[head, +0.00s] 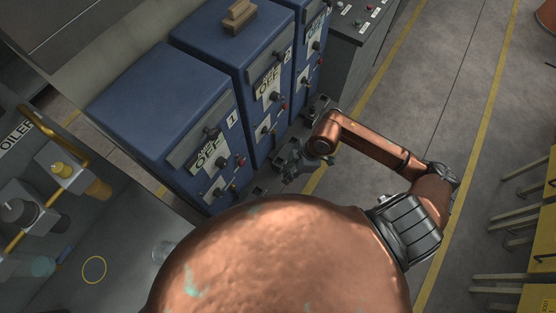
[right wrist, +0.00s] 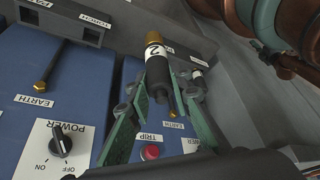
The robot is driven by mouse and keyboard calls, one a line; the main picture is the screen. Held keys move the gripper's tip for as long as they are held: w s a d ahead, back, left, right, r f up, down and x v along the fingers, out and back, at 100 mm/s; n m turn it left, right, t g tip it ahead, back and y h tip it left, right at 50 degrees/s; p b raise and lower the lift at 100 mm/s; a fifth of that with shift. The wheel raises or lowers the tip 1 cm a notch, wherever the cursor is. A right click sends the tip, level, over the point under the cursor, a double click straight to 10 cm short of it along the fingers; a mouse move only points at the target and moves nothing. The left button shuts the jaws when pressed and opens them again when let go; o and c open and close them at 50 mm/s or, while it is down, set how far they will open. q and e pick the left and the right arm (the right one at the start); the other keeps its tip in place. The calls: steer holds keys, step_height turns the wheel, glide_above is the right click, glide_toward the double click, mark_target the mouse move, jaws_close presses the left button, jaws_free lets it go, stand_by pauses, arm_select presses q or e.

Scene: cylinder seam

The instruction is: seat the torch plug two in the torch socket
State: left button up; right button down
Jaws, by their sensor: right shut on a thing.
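Torch plug two (right wrist: 157,68), a dark cylinder with a brass end and a white band marked 2, is between the green fingers of my right gripper (right wrist: 165,94) in the right wrist view. The fingers are shut on it. In the head view my right gripper (head: 308,163) is beside the front of the blue cabinets, and the plug cannot be made out there. A dark socket block (right wrist: 84,34) lies by a label reading TORCH at the upper left of the wrist view. Whether it is the torch socket meant cannot be told. My left gripper is out of view.
Blue cabinets (head: 165,105) stand in a row, with knobs and red buttons on their fronts. In the wrist view a POWER knob (right wrist: 61,139) and a red TRIP button (right wrist: 150,152) are near my fingers. Open floor (head: 440,80) lies to the right.

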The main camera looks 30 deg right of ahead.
steer(key=w+d+f+b, duration=0.1)
steer(key=w+f, duration=0.3)
steer(key=w+d+f+b, duration=0.1)
steer(key=w+f+b, duration=0.1)
steer(key=w+f, duration=0.2)
steer(key=w+d+f+b, duration=0.1)
steer(key=w+f, duration=0.4)
steer(key=shift+d, duration=0.15)
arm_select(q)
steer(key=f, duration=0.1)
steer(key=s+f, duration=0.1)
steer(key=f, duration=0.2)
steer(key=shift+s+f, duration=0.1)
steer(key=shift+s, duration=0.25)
arm_select(e)
steer(key=shift+r, duration=0.1)
steer(key=c, duration=1.7)
jaws_free()
steer(key=shift+c, duration=0.2)
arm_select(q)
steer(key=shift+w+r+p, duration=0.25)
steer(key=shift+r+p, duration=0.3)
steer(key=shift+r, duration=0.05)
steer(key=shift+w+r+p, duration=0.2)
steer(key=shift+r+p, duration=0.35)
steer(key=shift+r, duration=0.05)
arm_select(e)
steer(key=v, duration=1.2)
